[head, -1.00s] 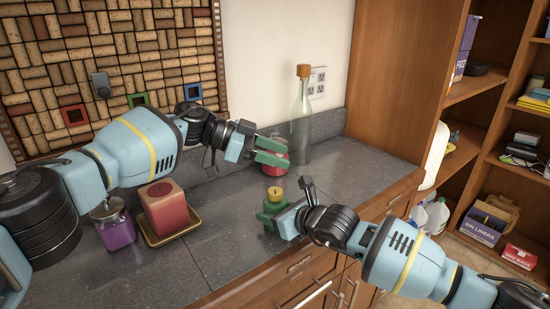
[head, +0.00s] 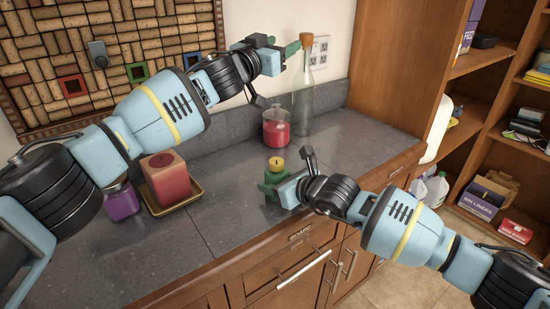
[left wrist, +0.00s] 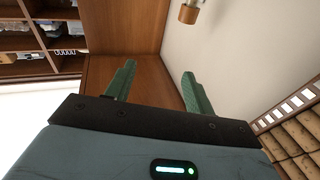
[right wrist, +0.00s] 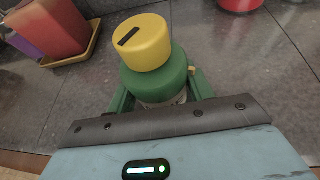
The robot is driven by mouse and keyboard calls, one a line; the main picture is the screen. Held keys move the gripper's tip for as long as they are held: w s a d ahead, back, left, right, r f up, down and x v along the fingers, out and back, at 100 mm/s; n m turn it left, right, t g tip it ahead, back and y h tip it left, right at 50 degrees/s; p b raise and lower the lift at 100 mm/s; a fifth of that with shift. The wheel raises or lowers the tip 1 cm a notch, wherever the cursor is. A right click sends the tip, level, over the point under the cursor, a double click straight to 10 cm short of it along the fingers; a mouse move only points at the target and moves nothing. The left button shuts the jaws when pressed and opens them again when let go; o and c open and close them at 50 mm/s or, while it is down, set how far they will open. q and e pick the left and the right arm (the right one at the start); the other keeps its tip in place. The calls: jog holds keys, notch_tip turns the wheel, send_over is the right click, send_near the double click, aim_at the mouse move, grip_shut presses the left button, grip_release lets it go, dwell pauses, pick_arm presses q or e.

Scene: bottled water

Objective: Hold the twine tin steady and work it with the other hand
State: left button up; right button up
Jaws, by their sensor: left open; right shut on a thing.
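The twine tin (head: 273,178) is a small green container with a yellow top (head: 277,164), standing upright on the grey counter near its front edge. My right gripper (head: 282,186) is shut on its green body from the front right. In the right wrist view the tin (right wrist: 155,80) sits between the two green fingers, and its yellow top (right wrist: 145,42) carries a dark slot-like mark. My left gripper (head: 285,50) is open and empty, raised well above the tin and close to the glass bottle's cork. Its spread fingers (left wrist: 157,85) show nothing between them.
A clear corked bottle (head: 302,102) and a red-filled glass jar (head: 276,130) stand behind the tin. A red block-shaped canister (head: 167,180) on a yellow tray and a purple jar (head: 122,202) stand to the left. The counter right of the tin is clear.

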pick_arm(q)
notch_tip(320, 180, down, 2)
jog(key=a+f+n+y, duration=0.1)
jog(key=a+n+y, duration=0.2)
jog(key=n+y, duration=0.15)
jog(key=m+g+y, duration=0.4)
jog(key=g, duration=0.8)
send_near(276, 161)
jog(key=x, duration=0.9)
jog(key=shift+c, duration=0.3)
jog(key=shift+m, duration=0.25)
jog(key=c, duration=0.9)
